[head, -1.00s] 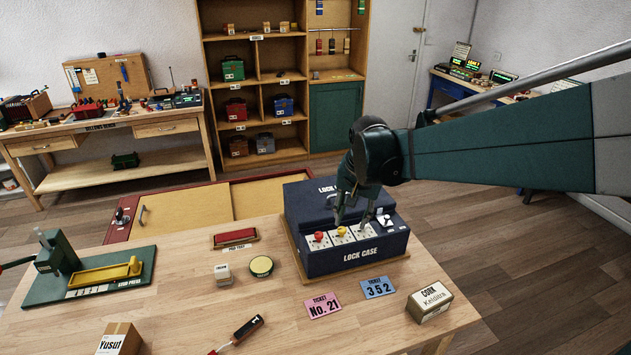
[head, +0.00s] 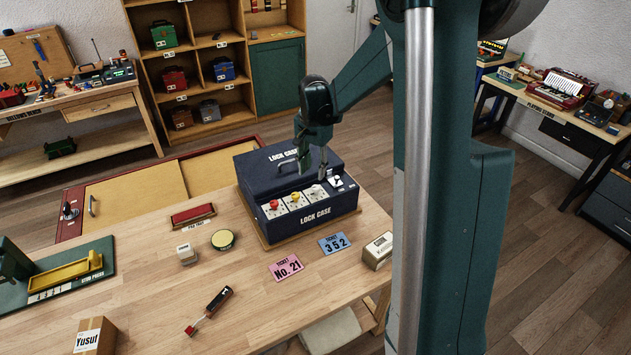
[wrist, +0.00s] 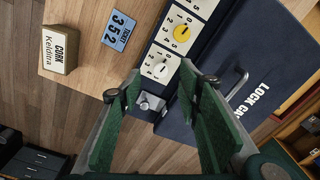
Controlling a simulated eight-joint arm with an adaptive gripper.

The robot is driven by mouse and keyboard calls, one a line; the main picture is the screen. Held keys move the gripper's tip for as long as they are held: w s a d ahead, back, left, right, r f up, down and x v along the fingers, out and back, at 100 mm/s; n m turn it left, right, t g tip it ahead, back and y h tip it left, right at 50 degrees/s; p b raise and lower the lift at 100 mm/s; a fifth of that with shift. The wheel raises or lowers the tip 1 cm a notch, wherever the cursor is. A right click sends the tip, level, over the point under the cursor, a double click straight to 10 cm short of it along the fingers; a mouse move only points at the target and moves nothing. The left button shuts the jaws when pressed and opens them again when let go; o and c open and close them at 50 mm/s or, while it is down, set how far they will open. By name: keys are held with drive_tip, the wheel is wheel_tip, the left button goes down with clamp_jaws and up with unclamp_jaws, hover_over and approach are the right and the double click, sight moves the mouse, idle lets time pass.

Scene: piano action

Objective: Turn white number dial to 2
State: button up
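The dark blue lock case (head: 300,222) stands on the wooden table. Its front top edge carries a red dial (head: 274,205), a yellow dial (head: 295,198) and a white dial (head: 316,190), each on a white number plate. My gripper (head: 312,170) is above the case, near the white dial. In the wrist view my gripper (wrist: 160,90) is open, its green-padded fingers apart with nothing between them. The white dial (wrist: 159,69) shows just beyond the fingertips, apart from them. Its pointer is too small to read. The yellow dial shows clearly in the wrist view (wrist: 182,33).
A silver latch (wrist: 150,103) sits beside the white dial's plate. The case lid has a handle (wrist: 236,84). A pink ticket (head: 287,268), a blue ticket (head: 335,243) and a cork box (head: 378,250) lie in front of the case.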

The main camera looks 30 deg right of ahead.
sight(316, 187)
drive_tip(key=shift+w+d+f+m+p, duration=0.5)
drive_tip(key=shift+w+d+f, duration=0.25)
drive_tip(key=shift+d+f, duration=0.15)
drive_tip(key=shift+f, duration=3.9)
drive_tip(key=c, duration=0.9)
